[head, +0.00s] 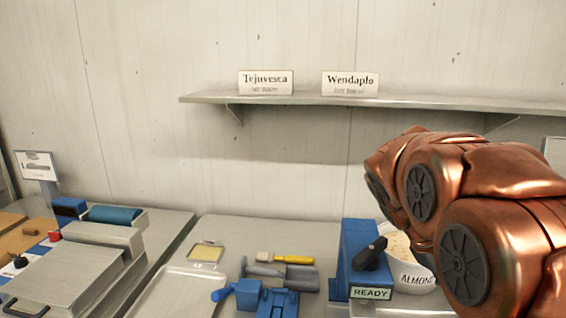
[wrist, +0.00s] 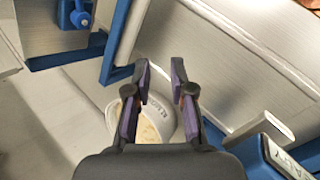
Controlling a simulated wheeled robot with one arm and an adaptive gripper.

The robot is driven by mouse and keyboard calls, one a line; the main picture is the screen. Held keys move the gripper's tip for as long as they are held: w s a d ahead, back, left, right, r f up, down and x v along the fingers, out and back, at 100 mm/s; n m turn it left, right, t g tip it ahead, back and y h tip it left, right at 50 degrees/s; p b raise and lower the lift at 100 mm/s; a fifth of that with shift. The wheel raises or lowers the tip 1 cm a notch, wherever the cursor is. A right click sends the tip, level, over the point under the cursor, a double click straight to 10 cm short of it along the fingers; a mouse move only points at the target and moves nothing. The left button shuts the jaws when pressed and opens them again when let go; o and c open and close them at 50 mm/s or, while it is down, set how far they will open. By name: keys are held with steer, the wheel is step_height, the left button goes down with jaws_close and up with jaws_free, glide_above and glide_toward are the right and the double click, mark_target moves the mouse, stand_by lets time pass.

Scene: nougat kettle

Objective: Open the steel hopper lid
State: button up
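I cannot pick out the steel hopper lid for certain. In the wrist view, a pale grey panelled body (wrist: 235,60) with blue edging fills the right side, and a short pale bar (wrist: 262,130) stands out near its lower edge; either may belong to the hopper. My gripper (wrist: 161,68) is open, its two purple-padded fingers apart with nothing between them. A white bowl (wrist: 165,122) with pale contents is partly hidden behind the fingers. In the head view my copper arm hides the gripper and much of the right side.
The bowl labelled ALMOND (head: 413,277) stands beside a blue upright (head: 354,250) with a black knob (head: 369,254) and a READY sign (head: 370,293). A yellow-handled brush (head: 292,259) lies left of it. A grey box (head: 65,280) with a dark handle is lower left. A shelf (head: 220,98) crosses the wall.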

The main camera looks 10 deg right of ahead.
steer(key=s+a+f+m+y, duration=0.1)
steer(key=s+a+f+y, duration=0.2)
steer(key=s+a, duration=0.6)
steer(key=s+a+f+m+y, duration=0.1)
steer(key=s+a+f+y, duration=0.3)
steer(key=s+a+f, duration=0.3)
steer(key=s+a, duration=0.3)
steer(key=a, duration=0.2)
steer(key=shift+a+f, duration=0.15)
steer(key=shift+a, duration=0.1)
steer(key=shift+d, duration=0.1)
steer(key=w+d+r+m+g+h+b, duration=0.1)
steer(key=w+d+r+m+h, duration=0.5)
steer(key=d, duration=1.1)
steer(key=w+d+r+m+g+h+b, duration=0.1)
steer(key=w+d+r+m+g+h, duration=0.2)
steer(key=w+d+r+m+h, duration=0.4)
steer(key=w+d+r+m+g+h+b, duration=0.1)
steer(key=w+d+r+m+g+h, duration=0.2)
steer(key=w+d+r+m+h, duration=0.4)
steer(key=w+d+r+m, duration=0.4)
steer(key=w+d, duration=0.3)
steer(key=d, duration=0.3)
steer(key=w+d+r+m, duration=0.4)
steer(key=w+d, duration=0.3)
steer(key=d, duration=0.4)
steer(key=shift+w+d+r, duration=0.2)
steer(key=shift+w+r, duration=0.2)
steer(key=shift+r, duration=0.05)
